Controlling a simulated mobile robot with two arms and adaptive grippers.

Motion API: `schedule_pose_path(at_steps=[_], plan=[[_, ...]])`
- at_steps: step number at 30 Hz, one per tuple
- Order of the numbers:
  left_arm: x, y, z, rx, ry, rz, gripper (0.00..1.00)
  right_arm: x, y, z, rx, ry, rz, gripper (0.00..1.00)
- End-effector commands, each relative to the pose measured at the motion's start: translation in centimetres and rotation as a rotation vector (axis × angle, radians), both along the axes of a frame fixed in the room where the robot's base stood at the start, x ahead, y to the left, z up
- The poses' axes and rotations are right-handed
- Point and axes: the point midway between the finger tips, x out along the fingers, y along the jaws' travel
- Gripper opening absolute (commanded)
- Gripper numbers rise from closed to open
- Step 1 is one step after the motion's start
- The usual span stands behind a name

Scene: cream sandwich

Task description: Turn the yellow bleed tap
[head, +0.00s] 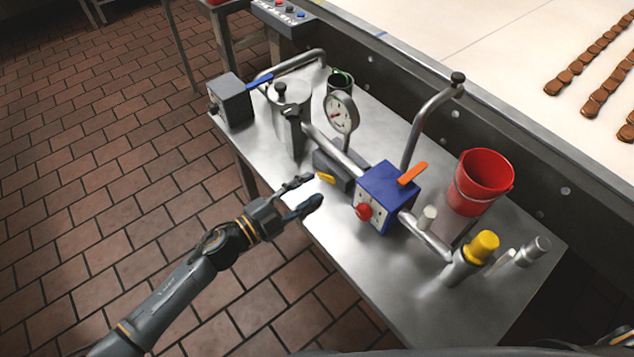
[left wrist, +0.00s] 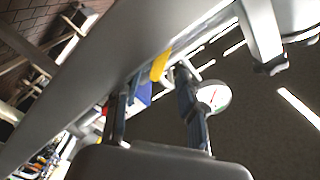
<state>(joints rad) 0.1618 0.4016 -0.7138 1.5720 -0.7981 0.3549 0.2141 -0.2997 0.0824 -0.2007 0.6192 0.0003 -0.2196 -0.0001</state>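The yellow bleed tap (head: 325,178) is a small lever on the low grey block beneath the pressure gauge (head: 342,112), at the near edge of the steel table. My left gripper (head: 312,191) is open and empty just left of the tap, its two dark fingers pointing towards it. In the left wrist view the yellow tap (left wrist: 160,66) shows beyond the open fingers of my left gripper (left wrist: 152,85), between their tips; the gauge (left wrist: 215,97) shows to the right. The tap appears apart from the fingers. My right gripper is not in view.
A blue box (head: 385,198) with an orange lever and red knob stands right of the tap. A steel pot (head: 290,125) stands behind left. A red bucket (head: 480,182) and a yellow-capped cylinder (head: 482,246) are farther right. Open tiled floor lies in front of the steel table (head: 355,262).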

Motion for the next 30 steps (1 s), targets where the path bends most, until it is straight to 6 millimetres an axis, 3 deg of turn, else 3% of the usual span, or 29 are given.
schedule_pose_path(at_steps=[6,12,30], plan=[[-2.8,4.1,-0.1,0.002,0.003,0.000,0.40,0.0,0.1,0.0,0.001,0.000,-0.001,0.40],[-4.3,6.4,-0.1,0.001,0.003,0.000,0.40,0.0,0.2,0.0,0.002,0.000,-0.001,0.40],[-4.6,7.3,-0.3,0.001,0.009,0.010,0.40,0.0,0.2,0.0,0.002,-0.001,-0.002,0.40]])
